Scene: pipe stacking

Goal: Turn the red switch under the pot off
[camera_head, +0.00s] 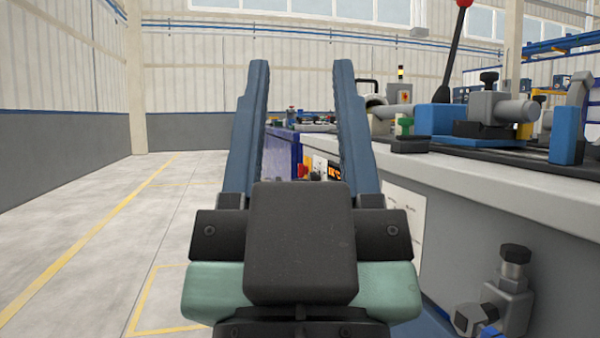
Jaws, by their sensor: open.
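My gripper (301,66) is in the middle of the picture with its two long blue fingers apart and nothing between them. A small red part (303,171), possibly the red switch, shows between the fingers on the side of the bench, well beyond them. It is too small for me to tell its position, on or off. A grey rounded vessel (377,107), possibly the pot, sits on the bench just right of the right finger. That finger hides part of the bench front near it.
A long workbench (480,170) with a pale top runs along the right, carrying a grey and blue machine (488,115) and a lever with a red knob (464,3). A metal fitting (512,285) juts from its lower side. The floor at left is clear.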

